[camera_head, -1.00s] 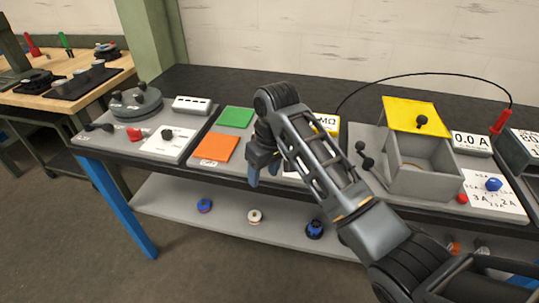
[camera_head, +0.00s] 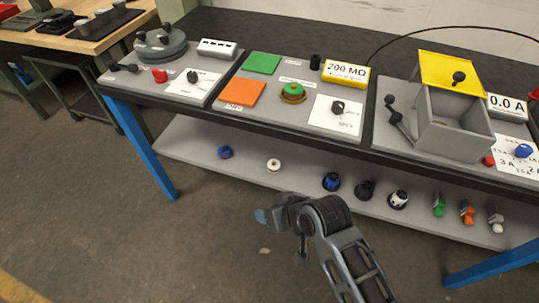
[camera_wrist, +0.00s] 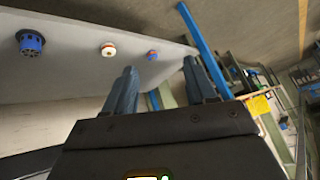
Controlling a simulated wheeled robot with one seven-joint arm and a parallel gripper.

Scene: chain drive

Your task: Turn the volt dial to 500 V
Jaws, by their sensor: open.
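The volt dial (camera_head: 338,107) appears to be the black knob on the white plate (camera_head: 328,121) of the middle station, right of the green button. Small lettering around it is too blurred to read, so I cannot tell its setting. Above it a yellow-framed display (camera_head: 345,75) reads 200 MΩ. My gripper (camera_head: 263,215) is low in front of the bench, well below and left of the dial, touching nothing. In the wrist view my gripper (camera_wrist: 161,78) has its two fingers apart with nothing between them. The dial is not in the wrist view.
An orange pad (camera_head: 243,93), a green pad (camera_head: 262,63) and a green button (camera_head: 293,90) lie left of the dial. A grey box (camera_head: 455,125) with a yellow lid stands to its right. The lower shelf (camera_head: 310,185) holds several plugs. Floor before the bench is clear.

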